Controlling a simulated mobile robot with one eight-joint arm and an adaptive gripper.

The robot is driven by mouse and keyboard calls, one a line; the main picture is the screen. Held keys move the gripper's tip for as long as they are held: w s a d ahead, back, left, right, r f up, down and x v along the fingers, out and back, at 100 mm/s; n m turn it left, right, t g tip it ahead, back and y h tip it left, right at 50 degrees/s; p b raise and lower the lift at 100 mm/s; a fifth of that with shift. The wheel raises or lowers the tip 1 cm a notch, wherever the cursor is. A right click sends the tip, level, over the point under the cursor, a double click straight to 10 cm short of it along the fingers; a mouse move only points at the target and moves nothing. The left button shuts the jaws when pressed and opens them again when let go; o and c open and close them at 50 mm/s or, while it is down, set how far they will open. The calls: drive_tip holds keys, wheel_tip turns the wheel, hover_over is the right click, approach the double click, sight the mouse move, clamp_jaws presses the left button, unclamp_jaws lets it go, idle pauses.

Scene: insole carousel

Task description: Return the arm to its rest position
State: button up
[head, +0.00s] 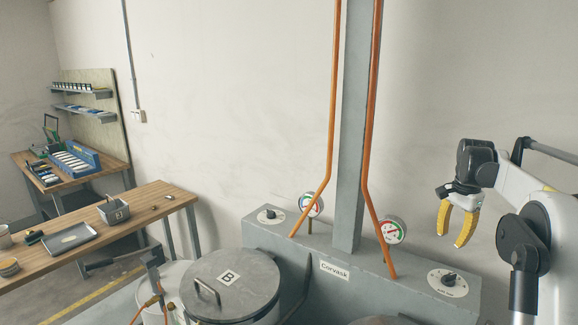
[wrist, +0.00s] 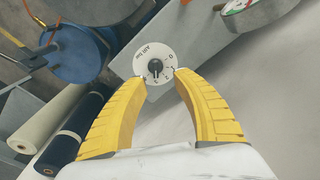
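My gripper (head: 452,228) hangs from my arm at the right of the head view, in front of the white wall. Its two yellow fingers point down, are spread apart and hold nothing. In the wrist view my gripper (wrist: 160,75) also shows open, with a round white dial with a dark knob (wrist: 155,67) seen beyond and between the fingertips. In the head view a dial with a dark knob (head: 449,281) sits on the grey Corvask machine (head: 335,270), below my gripper and apart from it.
A lidded drum marked B (head: 230,285) stands before the machine. Gauges (head: 391,230) and orange pipes (head: 370,120) rise beside a grey column (head: 352,120). A wooden bench (head: 160,205) with a tray (head: 68,238) is at left. The wrist view shows a blue drum (wrist: 68,55) and rolls (wrist: 75,130).

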drive_tip(key=s+a+r+n+t+b, duration=0.1)
drive_tip(key=s+a+n+t+b, duration=0.15)
drive_tip(key=s+a, duration=0.55)
drive_tip(key=s+a+r+n+t+b, duration=0.15)
drive_tip(key=s+a+n, duration=0.3)
drive_tip(key=a, duration=0.55)
drive_tip(key=s+a+f+n+t+b, duration=0.1)
drive_tip(key=s+a+f+n+b, duration=0.1)
drive_tip(key=s+a+f, duration=0.3)
drive_tip(key=s+a+f+n+t+b, duration=0.1)
drive_tip(key=s+a+f+n+b, duration=0.2)
drive_tip(key=s, duration=1.1)
drive_tip(key=a+f+n, duration=0.1)
drive_tip(key=a+f, duration=0.2)
drive_tip(key=f, duration=0.2)
drive_tip(key=shift+a+n, duration=0.3)
